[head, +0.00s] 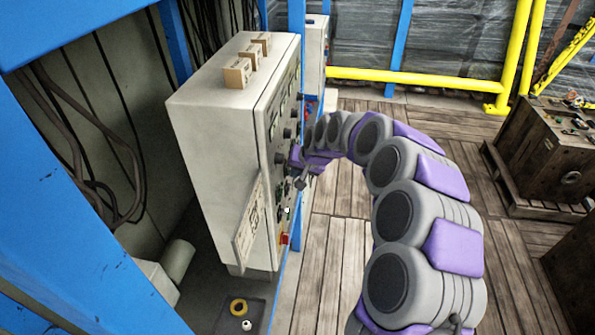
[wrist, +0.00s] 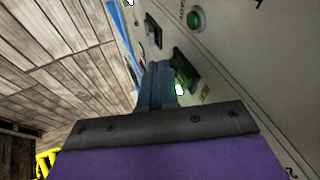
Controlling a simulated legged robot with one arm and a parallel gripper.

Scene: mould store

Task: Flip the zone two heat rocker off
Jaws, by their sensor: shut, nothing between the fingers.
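The grey control cabinet (head: 215,125) stands at the left in the head view, with knobs and switches on its right-hand face. My gripper (head: 291,180) is at the lower part of that face. In the wrist view my gripper (wrist: 158,82) is shut and empty, its fingertips close beside a dark green rocker (wrist: 185,68) with a bright spot at its lower end. I cannot tell whether they touch. Another dark rocker (wrist: 152,32) sits farther up the panel (wrist: 255,75). No readable label shows which rocker is zone two, and the fingers hide part of the panel.
A round green lamp or button (wrist: 194,18) is on the panel near the rockers. A tag (head: 248,222) hangs at the cabinet's near edge. Blue posts (head: 175,40) frame the cabinet. A yellow rail (head: 420,79) and wooden crates (head: 545,150) stand beyond. The plank floor (head: 335,235) is clear.

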